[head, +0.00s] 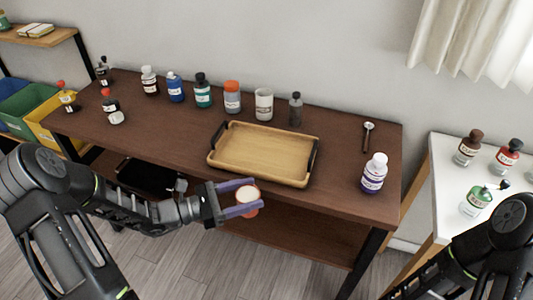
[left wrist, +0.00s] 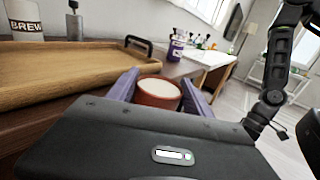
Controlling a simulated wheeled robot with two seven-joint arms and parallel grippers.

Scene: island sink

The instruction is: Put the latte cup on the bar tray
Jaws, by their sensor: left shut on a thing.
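The latte cup (head: 247,195) is a small reddish-orange cup with a pale, creamy top. My left gripper (head: 241,197) is shut on it, with one purple finger on each side. The cup is upright, in front of the table's front edge and apart from the tray. In the left wrist view the latte cup (left wrist: 157,93) sits between the purple fingers. The bar tray (head: 262,153) is a light wooden tray with dark handles, lying empty on the brown table. It also shows in the left wrist view (left wrist: 60,72). My right gripper is not in view; only its arm shows.
Several bottles line the table's back, including an orange-capped one (head: 232,97) and a white canister (head: 264,104). A white-capped purple bottle (head: 373,173) stands right of the tray. A spoon (head: 367,136) lies behind it. A white table (head: 470,180) with bottles stands at right.

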